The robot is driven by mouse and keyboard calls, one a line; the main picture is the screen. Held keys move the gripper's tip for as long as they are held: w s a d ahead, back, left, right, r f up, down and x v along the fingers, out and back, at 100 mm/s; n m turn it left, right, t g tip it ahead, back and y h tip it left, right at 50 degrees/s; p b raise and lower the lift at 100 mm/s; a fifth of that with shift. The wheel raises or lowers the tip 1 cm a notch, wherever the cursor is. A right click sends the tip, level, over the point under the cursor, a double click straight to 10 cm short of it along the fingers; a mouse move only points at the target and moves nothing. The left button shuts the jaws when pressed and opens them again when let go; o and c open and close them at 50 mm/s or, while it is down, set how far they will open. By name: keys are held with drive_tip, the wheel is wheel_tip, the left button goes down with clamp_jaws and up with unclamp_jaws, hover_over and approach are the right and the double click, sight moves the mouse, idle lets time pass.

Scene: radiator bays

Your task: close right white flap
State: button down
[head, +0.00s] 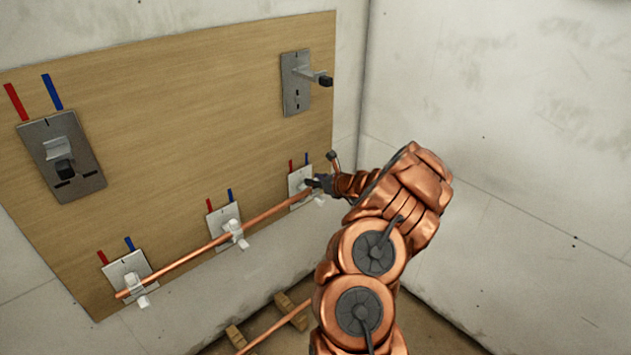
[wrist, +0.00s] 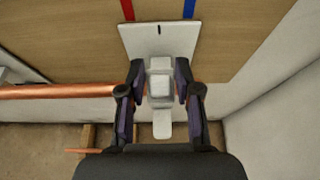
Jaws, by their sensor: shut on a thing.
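The right white clip with its flap (wrist: 161,90) is on the right small metal plate (wrist: 160,38), at the right end of the copper pipe (head: 200,248). In the wrist view a white tongue (wrist: 162,125) hangs below the clip's blocks. I cannot tell whether the flap is fully closed. My gripper (wrist: 160,75) has one finger on each side of the white blocks and is shut on them. In the head view my gripper (head: 314,184) is at this plate and hides part of the clip. The pipe also shows in the wrist view (wrist: 60,91), reaching the left finger.
The middle clip (head: 234,229) and left clip (head: 136,281) carry the pipe on the wooden board (head: 180,120). Larger plates with levers are at the upper left (head: 62,155) and upper right (head: 296,85). A white wall (head: 520,130) stands close on the right.

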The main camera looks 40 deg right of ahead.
drive_tip(key=shift+w+r+p, duration=0.1)
drive_tip(key=shift+r+p, duration=0.05)
drive_tip(key=shift+p, duration=0.65)
drive_tip(key=g+p, duration=0.1)
drive_tip(key=p, duration=0.1)
drive_tip(key=g+p, duration=0.1)
drive_tip(key=p, duration=0.1)
drive_tip(key=shift+w+p, duration=0.25)
drive_tip(key=shift+p, duration=0.15)
drive_tip(key=g+p, duration=0.1)
drive_tip(key=p, duration=0.3)
drive_tip(key=g+p, duration=0.1)
drive_tip(key=p, duration=0.3)
drive_tip(key=shift+w+d+f+p, duration=0.2)
drive_tip(key=shift+w+p, duration=0.1)
drive_tip(key=shift+w+a+f+g+p, duration=0.1)
drive_tip(key=shift+f+g+p, duration=0.25)
drive_tip(key=shift+p, duration=0.35)
drive_tip(key=c, duration=1)
unclamp_jaws()
drive_tip(key=shift+w+r, duration=0.1)
drive_tip(key=shift+r, duration=0.1)
